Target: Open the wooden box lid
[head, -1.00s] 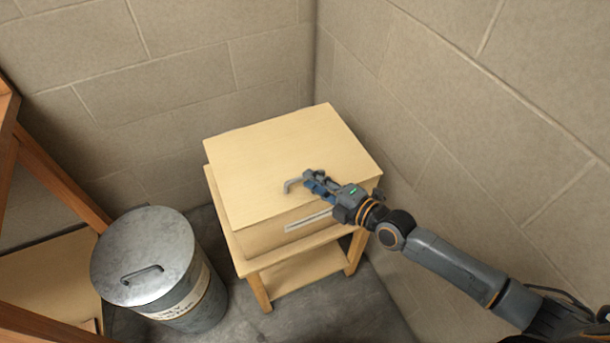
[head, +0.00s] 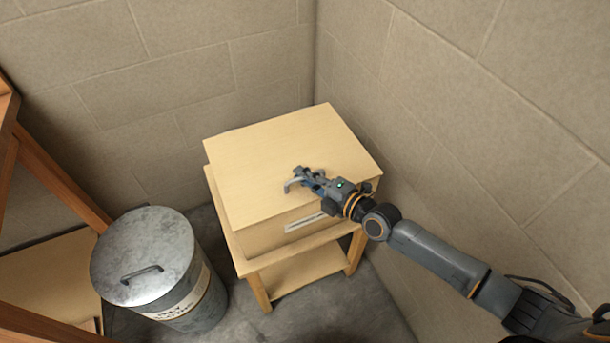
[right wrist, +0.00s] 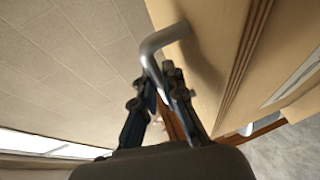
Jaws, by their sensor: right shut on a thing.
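The wooden box (head: 262,236) is pale wood with a white label on its front, and stands on a small wooden stand. Its flat lid (head: 260,150) lies closed on top. A grey metal handle (head: 291,183) sits near the lid's front edge; it also shows as a bent bar in the right wrist view (right wrist: 163,38). The fingers hide part of the handle. My left gripper is not in view.
A metal bin (head: 143,258) with a handled lid stands left of the stand (head: 300,270). A wooden frame (head: 60,185) is at the far left. Block walls (head: 470,120) meet in a corner close behind the box. Some grey floor is bare in front.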

